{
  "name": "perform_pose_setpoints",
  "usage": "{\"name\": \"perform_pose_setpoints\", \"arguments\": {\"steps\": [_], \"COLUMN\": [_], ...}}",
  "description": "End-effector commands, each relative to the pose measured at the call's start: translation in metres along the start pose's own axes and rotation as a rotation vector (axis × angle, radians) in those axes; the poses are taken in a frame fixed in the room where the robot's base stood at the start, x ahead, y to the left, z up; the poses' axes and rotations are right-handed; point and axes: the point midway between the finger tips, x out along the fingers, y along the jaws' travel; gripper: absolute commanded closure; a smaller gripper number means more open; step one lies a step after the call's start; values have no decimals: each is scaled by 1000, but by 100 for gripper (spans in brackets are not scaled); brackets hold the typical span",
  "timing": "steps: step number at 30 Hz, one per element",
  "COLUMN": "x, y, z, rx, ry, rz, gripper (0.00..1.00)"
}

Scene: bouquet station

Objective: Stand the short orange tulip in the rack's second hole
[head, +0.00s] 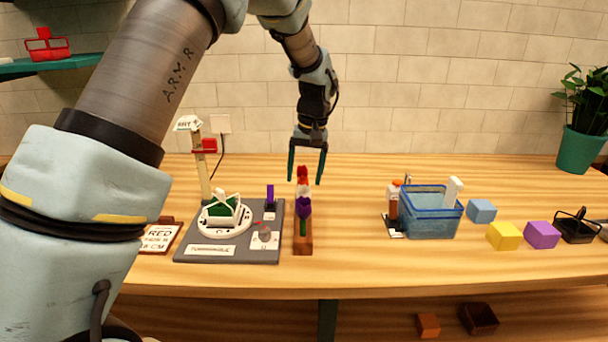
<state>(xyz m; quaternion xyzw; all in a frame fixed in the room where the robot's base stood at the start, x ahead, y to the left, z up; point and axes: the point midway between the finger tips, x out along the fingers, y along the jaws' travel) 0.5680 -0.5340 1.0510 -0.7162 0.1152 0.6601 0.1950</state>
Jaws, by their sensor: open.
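The wooden rack (303,249) stands on the table just right of a dark grey board, with its long side running away from me. Flowers stand upright in it in a row: a purple bloom (304,207) on a green stem in front, and red blooms (302,173) behind. The blooms overlap, so I cannot tell which hole each one is in. I cannot clearly pick out a short orange tulip. My gripper (306,180) points down with its two teal fingers apart, over the far end of the rack. A red bloom shows between the fingertips; I see no grip on it.
The grey board (190,254) carries a white round stand and a small purple item. A blue bin (432,223), an orange-topped item (393,203), and blue, yellow and purple cubes (542,235) stand right. Table between rack and bin is clear.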

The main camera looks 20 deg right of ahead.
Motion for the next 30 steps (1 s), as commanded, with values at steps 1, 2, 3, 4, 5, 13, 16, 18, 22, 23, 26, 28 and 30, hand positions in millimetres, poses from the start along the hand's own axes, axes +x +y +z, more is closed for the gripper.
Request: {"name": "perform_pose_setpoints", "arguments": {"steps": [1, 2, 3, 4, 5, 13, 16, 18, 22, 23, 26, 28, 30], "x": [-4, -5, -6, -7, -8, -19, -22, -25, -30, -31, -35, -37, -38], "y": [0, 0, 0, 0, 0, 0, 0, 0, 0, 0, 0, 0, 0], "z": [0, 0, 0, 0, 0, 0, 0, 0, 0, 0, 0, 0, 0], "rx": [0, 0, 0, 0, 0, 0, 0, 0, 0, 0, 0, 0, 0], "ry": [0, 0, 1, 0, 1, 1, 1, 1, 1, 1, 0, 0, 0], "rz": [0, 0, 0, 0, 0, 0, 0, 0, 0, 0, 0, 0, 0], "gripper": [23, 23, 23, 23, 23, 23, 23, 23, 23, 23, 23, 23, 23]}}
